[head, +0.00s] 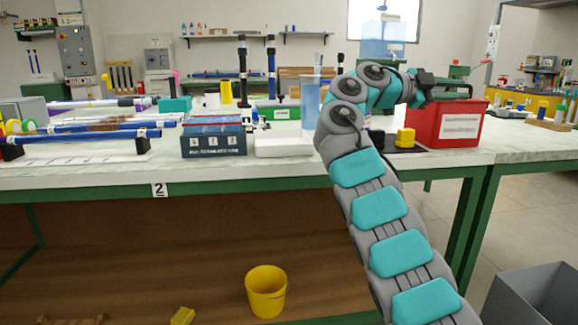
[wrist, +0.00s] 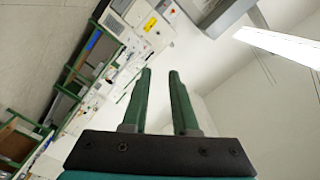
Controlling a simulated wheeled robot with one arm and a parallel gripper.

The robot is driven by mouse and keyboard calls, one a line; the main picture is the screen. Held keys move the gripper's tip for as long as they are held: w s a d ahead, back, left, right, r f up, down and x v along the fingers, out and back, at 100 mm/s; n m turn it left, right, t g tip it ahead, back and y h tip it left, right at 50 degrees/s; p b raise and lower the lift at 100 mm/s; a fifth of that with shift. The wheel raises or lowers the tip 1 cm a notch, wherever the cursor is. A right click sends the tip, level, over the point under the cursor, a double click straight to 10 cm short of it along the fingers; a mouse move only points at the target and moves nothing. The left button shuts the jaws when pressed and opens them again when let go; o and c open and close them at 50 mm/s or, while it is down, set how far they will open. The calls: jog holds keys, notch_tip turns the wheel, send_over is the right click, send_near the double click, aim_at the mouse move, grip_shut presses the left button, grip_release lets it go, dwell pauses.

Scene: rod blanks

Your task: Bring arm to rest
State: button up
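My arm rises in front of the workbench in the head view and bends over to the right at its top. My gripper (head: 462,88) is at the arm's end, above the red box (head: 447,124) on the right part of the bench. In the wrist view my gripper (wrist: 160,72) shows two green fingers standing apart with nothing between them. The wrist camera looks past the fingers at the room's far wall and ceiling, tilted. No rod is in the gripper.
A yellow bucket (head: 266,291) stands below. A grey bin (head: 535,295) is at lower right. Open floor lies right of the bench.

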jog(key=s+a+f+n+g+y+p, duration=0.25)
jog(key=s+f+n+y, duration=0.65)
jog(key=s+f+n, duration=1)
jog(key=s+a+f+n+y+p, duration=0.1)
jog(key=s+a+f+n+y, duration=0.1)
jog(key=s+a+f, duration=0.4)
jog(key=s+a+f+n+g+y, duration=0.1)
jog(key=s+a+f+n+y, duration=0.2)
jog(key=s+a+f, duration=0.4)
jog(key=s+a+f+n+g+y+p, duration=0.1)
jog(key=s+a+f, duration=0.6)
jog(key=s, duration=0.8)
jog(key=n+y, duration=0.1)
jog(key=y, duration=0.1)
jog(key=shift+s+n+y+p, duration=0.3)
jog(key=shift+s, duration=0.05)
